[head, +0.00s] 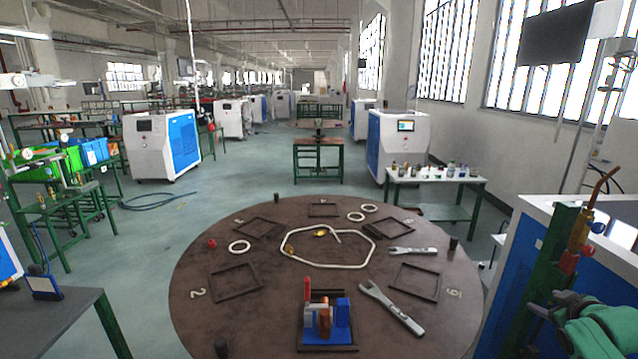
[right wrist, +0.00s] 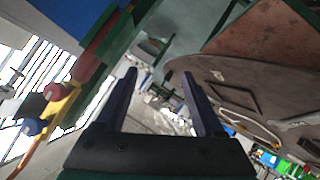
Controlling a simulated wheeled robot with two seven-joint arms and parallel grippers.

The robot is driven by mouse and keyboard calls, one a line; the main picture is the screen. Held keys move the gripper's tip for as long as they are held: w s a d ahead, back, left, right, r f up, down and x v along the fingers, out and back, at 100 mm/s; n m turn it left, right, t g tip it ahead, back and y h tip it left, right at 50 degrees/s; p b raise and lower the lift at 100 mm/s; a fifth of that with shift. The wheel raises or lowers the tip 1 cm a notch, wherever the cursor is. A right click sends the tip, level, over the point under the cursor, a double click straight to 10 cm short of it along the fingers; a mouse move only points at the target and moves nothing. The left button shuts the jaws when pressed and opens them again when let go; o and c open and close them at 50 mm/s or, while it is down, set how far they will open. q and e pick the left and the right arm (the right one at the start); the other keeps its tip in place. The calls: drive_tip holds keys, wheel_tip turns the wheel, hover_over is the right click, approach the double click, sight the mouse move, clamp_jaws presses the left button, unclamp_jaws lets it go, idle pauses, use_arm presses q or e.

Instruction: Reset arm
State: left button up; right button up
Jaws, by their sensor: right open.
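My right gripper (head: 545,305) is at the lower right edge of the head view, to the right of the round table. In the right wrist view its two dark fingers (right wrist: 159,75) stand apart with nothing between them. My left gripper is in neither view. The brown round table (head: 225,315) holds a blue fixture (head: 342,318) with a red and a copper-coloured part at its front.
Two wrenches (head: 392,308), several square frames, white rings and a bent white tube (head: 345,266) lie on the table. A green post (head: 545,245) with a red and brass torch-like fitting (head: 580,235) stands close to my right gripper. A blue and white cabinet (head: 608,242) is behind it.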

wheel_tip(320, 180, up, 12)
drive_tip(key=w+f+n+t+h, duration=0.1)
drive_tip(key=w+n+t, duration=0.2)
drive_tip(key=t, duration=0.2)
drive_tip(key=s+a+f+m+g, duration=0.15)
drive_tip(key=s+f, duration=0.25)
drive_tip(key=f, duration=0.9)
drive_tip(key=s+a+f+g+y, duration=0.1)
drive_tip(key=s+a+f+g, duration=0.3)
drive_tip(key=f, duration=0.9)
drive_tip(key=s+a+f+m+g, duration=0.1)
drive_tip(key=s+f, duration=0.4)
drive_tip(key=f, duration=0.8)
drive_tip(key=s+a+f+g+y+b, duration=0.1)
drive_tip(key=s+a+f+g+b, duration=0.1)
drive_tip(key=s+a+f, duration=0.5)
drive_tip(key=s+a+f+m+g+y+b, duration=0.1)
drive_tip(key=s+a+f+g, duration=0.2)
drive_tip(key=s+a+f, duration=0.4)
drive_tip(key=s+a+f+g+y+b, duration=0.1)
drive_tip(key=s+a+f, duration=0.6)
drive_tip(key=s+f, duration=0.9)
drive_tip(key=s+g+b, duration=0.1)
drive_tip(key=s+g, duration=0.1)
drive_tip(key=s, duration=0.4)
drive_tip(key=shift+s+a+b, duration=0.15)
drive_tip(key=shift+a+b, duration=0.15)
drive_tip(key=shift+b, duration=0.05)
